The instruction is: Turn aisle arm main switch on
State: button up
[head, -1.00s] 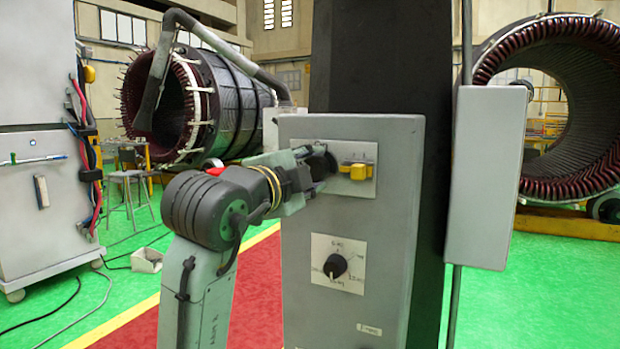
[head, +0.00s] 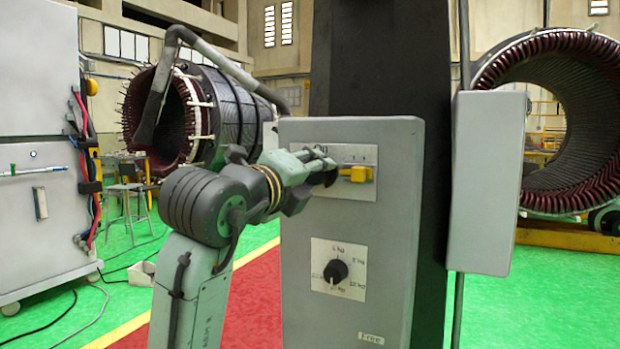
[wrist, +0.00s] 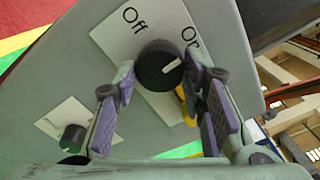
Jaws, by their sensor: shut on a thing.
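The main switch is a round black knob (wrist: 158,66) on a white plate (wrist: 120,40) marked "Off" and "On" in the wrist view. Its white pointer line aims up and right, toward the "On" label. My gripper (wrist: 162,78) has one padded finger on each side of the knob and is shut on it. In the head view, my gripper (head: 325,168) reaches the upper plate of the grey box (head: 390,220) from the left and mostly hides the knob. A yellow handle (head: 357,174) sits just right of it.
A lower dial (head: 336,271) is on the same box face, below my gripper. A dark column (head: 383,60) stands behind the box, with a second grey box (head: 484,185) to its right. A white cabinet (head: 40,220) stands far left.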

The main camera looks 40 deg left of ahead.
jog(key=shift+f+m, duration=0.1)
jog(key=shift+m, duration=0.5)
jog(key=o, duration=1.2)
jog(key=shift+c, duration=0.2)
jog(key=v, duration=1.2)
